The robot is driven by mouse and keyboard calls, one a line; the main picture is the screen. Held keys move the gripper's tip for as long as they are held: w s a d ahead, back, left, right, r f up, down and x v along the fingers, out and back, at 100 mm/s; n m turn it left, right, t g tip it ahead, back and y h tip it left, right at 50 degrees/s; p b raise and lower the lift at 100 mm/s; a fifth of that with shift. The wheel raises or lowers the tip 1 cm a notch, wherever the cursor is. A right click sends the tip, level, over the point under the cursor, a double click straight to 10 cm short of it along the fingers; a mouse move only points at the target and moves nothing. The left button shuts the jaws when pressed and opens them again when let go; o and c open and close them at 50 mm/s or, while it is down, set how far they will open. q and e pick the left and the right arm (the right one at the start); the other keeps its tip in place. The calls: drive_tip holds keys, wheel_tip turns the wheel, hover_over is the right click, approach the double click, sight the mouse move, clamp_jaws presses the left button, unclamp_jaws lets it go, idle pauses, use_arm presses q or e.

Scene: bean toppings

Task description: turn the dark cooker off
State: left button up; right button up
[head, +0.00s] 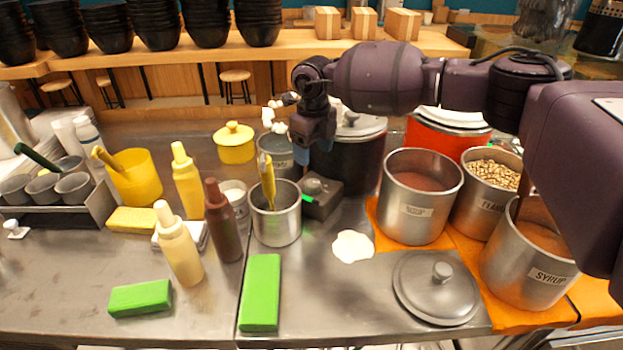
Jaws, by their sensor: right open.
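The dark cooker (358,165) stands behind the middle of the counter, with a silver lid on top. Its dark control box (330,203) juts out at the front left, with a round knob on top and a lit green strip on its front left edge. My right gripper (303,148) reaches in from the right above the cooker and hangs over its left side, above and behind the knob. It is open and appears apart from the knob. It hides part of the cooker and lid. My left gripper is not in view.
A red cooker (432,137) stands to the right, partly behind my right arm. A steel pot with a yellow-handled utensil (277,222) stands just left of the control box. Steel pots, including the syrup pot (530,275), and a loose lid (437,290) crowd the right.

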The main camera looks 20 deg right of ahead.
sight(313, 182)
wheel_tip(313, 182, down, 9)
drive_tip(key=shift+r+b, duration=0.1)
drive_tip(key=shift+b, duration=0.3)
drive_tip(key=c, duration=0.9)
